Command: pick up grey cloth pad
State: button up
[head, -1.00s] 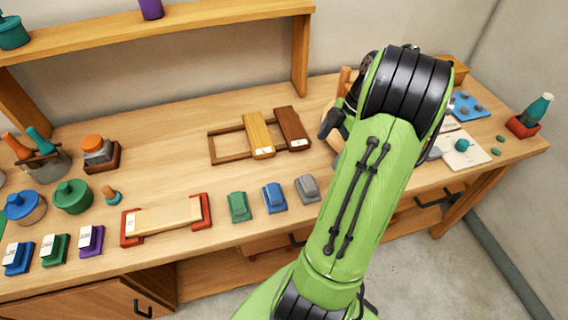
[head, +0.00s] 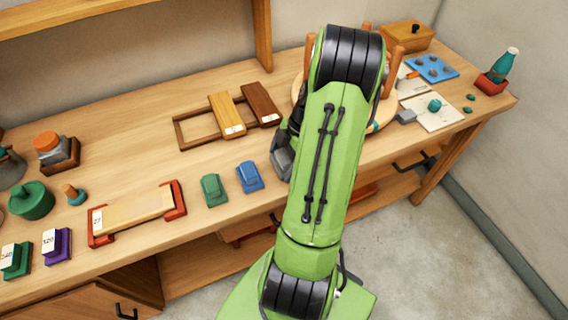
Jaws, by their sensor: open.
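My gripper (head: 284,152) shows as dark grey and black parts at the left side of my green arm, low over the worktop. It is just right of the blue pad, at the end of the row of small pads. The grey cloth pad belongs to this row, but my gripper and arm cover its place. I cannot tell the pad from the grey gripper parts there, nor whether they touch. The jaws are open; the fingertips are hard to make out. The green pad (head: 213,190) and the blue pad (head: 250,177) lie to the left.
A red-ended wooden holder (head: 134,213) lies left of the pads. Behind them is a brown frame (head: 181,134) with two wooden blocks. A round wooden stand (head: 299,92) is partly behind my arm. The worktop (head: 222,160) is bare between the pads and the frame.

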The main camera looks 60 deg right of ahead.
aim_at(284, 156)
jog(key=c, duration=0.8)
notch_tip(284, 156, up, 10)
jog(key=shift+r+p, duration=0.1)
jog(key=shift+p, duration=1.15)
